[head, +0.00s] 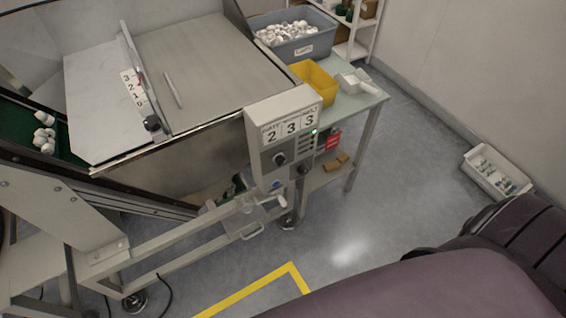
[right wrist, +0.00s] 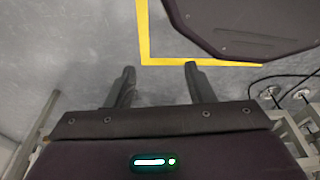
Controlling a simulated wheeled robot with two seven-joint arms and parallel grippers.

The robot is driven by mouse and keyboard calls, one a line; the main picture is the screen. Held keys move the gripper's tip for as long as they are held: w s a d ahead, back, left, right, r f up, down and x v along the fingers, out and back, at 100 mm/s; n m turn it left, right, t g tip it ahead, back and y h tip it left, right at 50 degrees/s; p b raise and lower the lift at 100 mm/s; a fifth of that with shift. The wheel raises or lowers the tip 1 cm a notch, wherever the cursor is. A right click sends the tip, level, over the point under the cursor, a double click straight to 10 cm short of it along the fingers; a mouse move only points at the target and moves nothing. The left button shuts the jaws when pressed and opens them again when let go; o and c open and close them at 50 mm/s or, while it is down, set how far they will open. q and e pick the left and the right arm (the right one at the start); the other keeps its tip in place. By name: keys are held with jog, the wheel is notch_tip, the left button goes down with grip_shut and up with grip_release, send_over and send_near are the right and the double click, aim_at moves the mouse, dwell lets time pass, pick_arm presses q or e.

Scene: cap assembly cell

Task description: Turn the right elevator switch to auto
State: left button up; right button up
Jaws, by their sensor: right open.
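The setting of either is too small to read. A green light glows on the box's right part. My right gripper (right wrist: 160,82) shows in the right wrist view, open and empty above the grey floor, with its fingers apart. It is away from the control box. My left gripper is in neither view.
A metal-framed machine with a sloped conveyor (head: 45,160) fills the left. A side table holds a yellow bin (head: 314,82) and a grey bin (head: 293,48) of white caps. A white crate (head: 495,172) is on the floor at right. Floor in front of the box is clear.

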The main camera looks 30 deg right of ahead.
jog(key=w+a+r+m+t+y, duration=0.1)
jog(key=w+r+t, duration=0.2)
jog(key=w+r, duration=0.3)
jog(key=w+a+r+t, duration=0.1)
jog(key=w+r+t, duration=0.15)
jog(key=w, duration=0.65)
jog(key=m+t+p, duration=0.1)
jog(key=m+t, duration=0.1)
jog(key=t, duration=0.8)
send_near(283, 163)
jog(key=w, duration=0.3)
jog(key=w+p, duration=0.1)
jog(key=w, duration=0.2)
jog(key=w+a, duration=0.1)
jog(key=w, duration=0.2)
jog(key=shift+w, duration=0.1)
jog(key=shift+c, duration=0.4)
jog(key=c, duration=0.9)
